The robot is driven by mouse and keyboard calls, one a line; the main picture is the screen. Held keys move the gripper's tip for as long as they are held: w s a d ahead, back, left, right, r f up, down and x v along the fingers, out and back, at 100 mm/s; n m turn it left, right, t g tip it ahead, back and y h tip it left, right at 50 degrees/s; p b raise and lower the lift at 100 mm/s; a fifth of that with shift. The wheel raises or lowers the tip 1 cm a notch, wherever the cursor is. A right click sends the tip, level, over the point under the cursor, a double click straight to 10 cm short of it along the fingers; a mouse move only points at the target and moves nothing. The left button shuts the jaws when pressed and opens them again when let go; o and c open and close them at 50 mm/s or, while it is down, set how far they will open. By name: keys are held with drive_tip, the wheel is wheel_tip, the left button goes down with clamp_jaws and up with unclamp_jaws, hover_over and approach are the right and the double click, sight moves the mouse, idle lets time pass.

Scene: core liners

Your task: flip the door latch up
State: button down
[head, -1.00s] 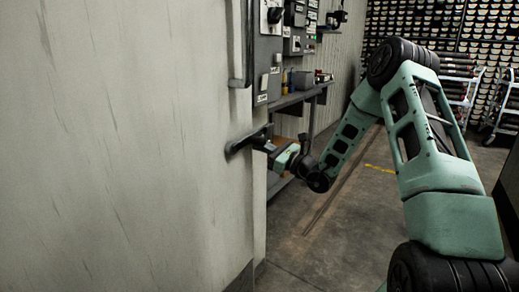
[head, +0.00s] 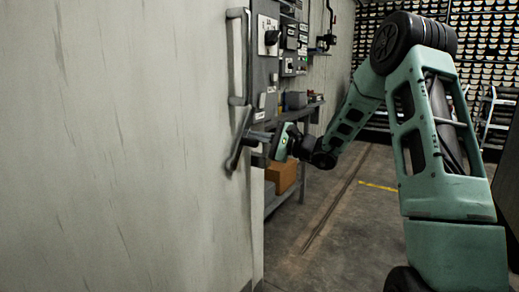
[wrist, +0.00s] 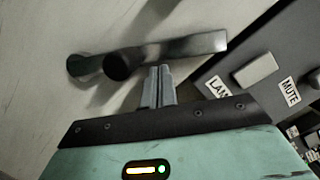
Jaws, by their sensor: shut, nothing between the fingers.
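The door latch (head: 238,145) is a dark lever on the pale door (head: 130,150). In the head view it stands steeply tilted, its free end up near the bottom of the fixed vertical handle. In the wrist view the latch (wrist: 185,47) runs across the upper middle, its pivot end at left. My gripper (head: 251,135) is to the right of the lever in the head view. In the wrist view my gripper's fingers (wrist: 158,70) are shut together with nothing between them, their tips at the lever's edge. I cannot tell whether they touch it.
A vertical grab handle (head: 237,55) is fixed just above the latch. Grey switch panels (head: 267,45) and a shelf (head: 300,108) stand right behind the door edge. A cardboard box (head: 281,177) sits lower down. The floor (head: 335,220) is open between door and arm.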

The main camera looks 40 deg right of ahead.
sight(235, 128)
drive_tip(key=shift+s+a+r+n+g+b, duration=0.25)
drive_tip(key=shift+a+r+n+b, duration=0.35)
drive_tip(key=shift+n+b, duration=0.45)
drive_tip(key=shift+s+a+r+n+g+b, duration=0.25)
drive_tip(key=shift+a+r+n+b, duration=0.2)
drive_tip(key=shift+a+n+b, duration=0.5)
drive_tip(key=shift+s+a+r+n+g+b, duration=0.25)
drive_tip(key=shift+a+r+n+b, duration=0.3)
drive_tip(key=shift+n+b, duration=0.6)
drive_tip(key=shift+a, duration=0.1)
drive_tip(key=shift+w+d, duration=0.1)
drive_tip(key=shift+d, duration=0.15)
drive_tip(key=s+d, duration=0.7)
drive_tip(key=d, duration=0.2)
drive_tip(key=shift+f, duration=0.35)
drive_tip(key=shift+s, duration=0.1)
